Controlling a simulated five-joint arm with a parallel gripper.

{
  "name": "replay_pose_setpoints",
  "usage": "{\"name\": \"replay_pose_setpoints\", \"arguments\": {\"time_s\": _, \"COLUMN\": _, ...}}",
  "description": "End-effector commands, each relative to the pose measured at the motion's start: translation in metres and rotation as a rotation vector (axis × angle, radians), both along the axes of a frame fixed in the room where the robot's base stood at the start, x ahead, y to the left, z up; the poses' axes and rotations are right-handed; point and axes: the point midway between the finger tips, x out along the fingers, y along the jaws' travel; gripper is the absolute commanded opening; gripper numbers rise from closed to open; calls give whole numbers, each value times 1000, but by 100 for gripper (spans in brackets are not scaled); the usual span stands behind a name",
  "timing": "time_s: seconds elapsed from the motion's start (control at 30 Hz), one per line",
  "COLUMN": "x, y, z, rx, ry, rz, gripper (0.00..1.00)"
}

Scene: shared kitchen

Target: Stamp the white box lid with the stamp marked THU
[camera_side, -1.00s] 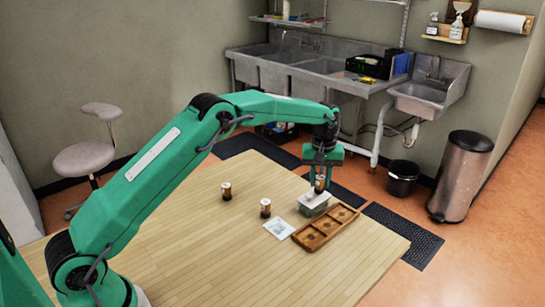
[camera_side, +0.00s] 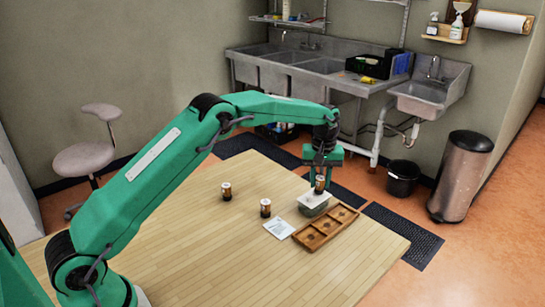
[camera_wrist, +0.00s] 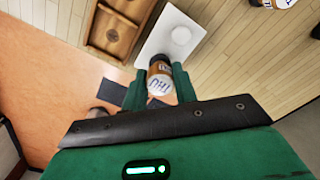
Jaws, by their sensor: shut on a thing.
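A stamp with a brown body and a white top is held in my gripper (camera_side: 320,182). In the wrist view the stamp (camera_wrist: 160,82) shows dark letters that look like THU, seen turned round. My gripper is shut on its sides. The white box lid (camera_side: 312,200) is right below the stamp in the side view. In the wrist view the lid (camera_wrist: 164,42) lies just beyond the stamp and bears a faint pale round shape. I cannot tell whether the stamp's underside touches the lid.
Two other stamps stand on the table, one farther left (camera_side: 226,191) and one nearer the box (camera_side: 265,208). A white card (camera_side: 279,228) lies beside a wooden tray (camera_side: 312,244) with three compartments. The table's front and left are clear.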

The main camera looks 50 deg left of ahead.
Motion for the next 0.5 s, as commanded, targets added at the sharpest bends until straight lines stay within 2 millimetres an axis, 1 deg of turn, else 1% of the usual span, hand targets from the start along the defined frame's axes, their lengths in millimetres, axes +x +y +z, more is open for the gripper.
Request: {"name": "replay_pose_setpoints", "arguments": {"time_s": 0.5, "x": 0, "y": 0, "z": -4, "rx": 0, "ry": 0, "rz": 0, "gripper": 4}}
